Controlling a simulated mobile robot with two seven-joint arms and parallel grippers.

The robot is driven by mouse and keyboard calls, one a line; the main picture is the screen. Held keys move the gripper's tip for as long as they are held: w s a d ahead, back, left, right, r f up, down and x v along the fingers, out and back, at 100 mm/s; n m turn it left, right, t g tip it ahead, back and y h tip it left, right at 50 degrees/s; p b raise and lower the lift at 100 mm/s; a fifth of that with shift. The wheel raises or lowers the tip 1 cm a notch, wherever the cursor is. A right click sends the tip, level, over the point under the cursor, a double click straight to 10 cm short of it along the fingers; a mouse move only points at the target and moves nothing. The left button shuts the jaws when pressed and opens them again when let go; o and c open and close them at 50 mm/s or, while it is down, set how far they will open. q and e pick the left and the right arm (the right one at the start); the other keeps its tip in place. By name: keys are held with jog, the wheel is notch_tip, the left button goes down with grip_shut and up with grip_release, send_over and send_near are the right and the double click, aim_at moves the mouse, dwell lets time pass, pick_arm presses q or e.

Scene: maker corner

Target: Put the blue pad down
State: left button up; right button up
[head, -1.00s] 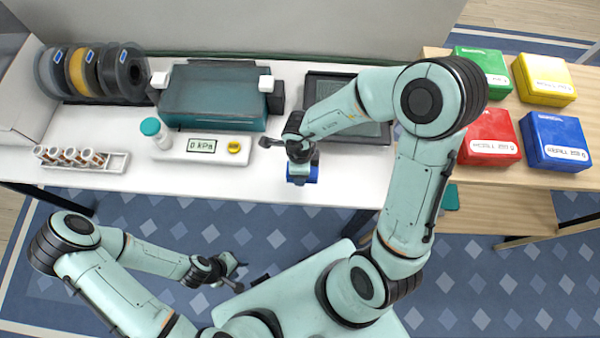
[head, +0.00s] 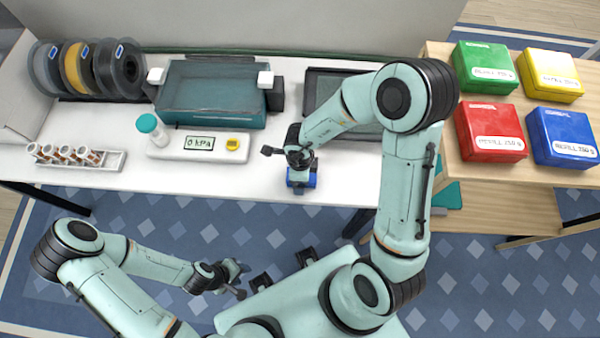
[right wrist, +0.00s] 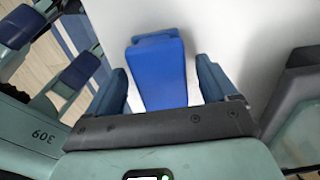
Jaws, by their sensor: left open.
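The blue pad (head: 301,181) is at the front edge of the white table, under my right gripper (head: 300,172). In the right wrist view the blue pad (right wrist: 163,76) stands between the two fingers of my right gripper (right wrist: 163,84). A white gap shows on each side of it, so the fingers are around it but apart from it. Its lower end is hidden behind the gripper body. My left gripper (head: 240,280) is open and empty, over the floor in front of the table.
A wooden table (head: 490,187) at the right holds green, yellow, red and blue boxes.

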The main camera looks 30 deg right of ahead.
pick_arm(q)
jog(key=shift+f, duration=0.1)
pick_arm(e)
jog(key=shift+f, duration=0.1)
jog(key=shift+f+b, duration=0.2)
jog(key=shift+b, duration=0.45)
notch_tip(320, 180, up, 5)
jog(key=shift+d+f+p, duration=0.15)
jog(key=shift+p, duration=1.05)
pick_arm(q)
jog(key=w+r+p, duration=0.4)
jog(key=w+r, duration=0.2)
jog(key=shift+w+r+t, duration=0.15)
jog(key=shift+r+t, duration=0.2)
jog(key=shift+t, duration=0.05)
pick_arm(e)
notch_tip(320, 180, up, 9)
jog(key=shift+d, duration=0.1)
